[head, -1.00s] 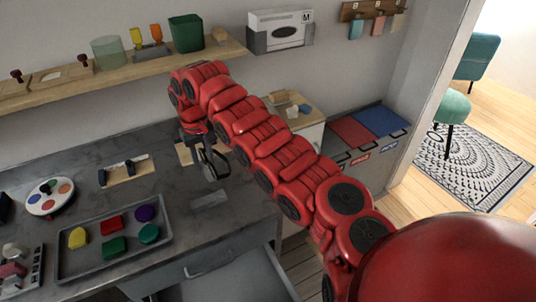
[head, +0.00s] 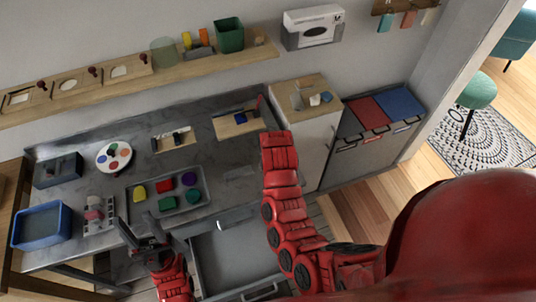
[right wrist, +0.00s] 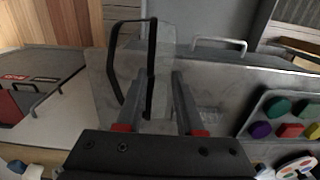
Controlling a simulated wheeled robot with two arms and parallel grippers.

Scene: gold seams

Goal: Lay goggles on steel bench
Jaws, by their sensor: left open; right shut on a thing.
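The grey steel bench (head: 90,245) runs along the wall, with a bare stretch at its right part. The goggles (right wrist: 150,60) have a clear lens and a black frame; they show in the right wrist view between the fingers of my right gripper (right wrist: 160,85), which is shut on them. Bench top shows behind them; I cannot tell whether they touch it. In the head view my right arm hides its gripper and the goggles. My left gripper (head: 150,235) is open and empty by the bench's front edge.
A grey tray (head: 150,208) of coloured pieces, a palette (head: 114,156) and a blue bin (head: 42,226) occupy the bench's left half. An open drawer (head: 236,250) juts out in front. A wooden-topped cabinet (head: 298,92) stands at the right end.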

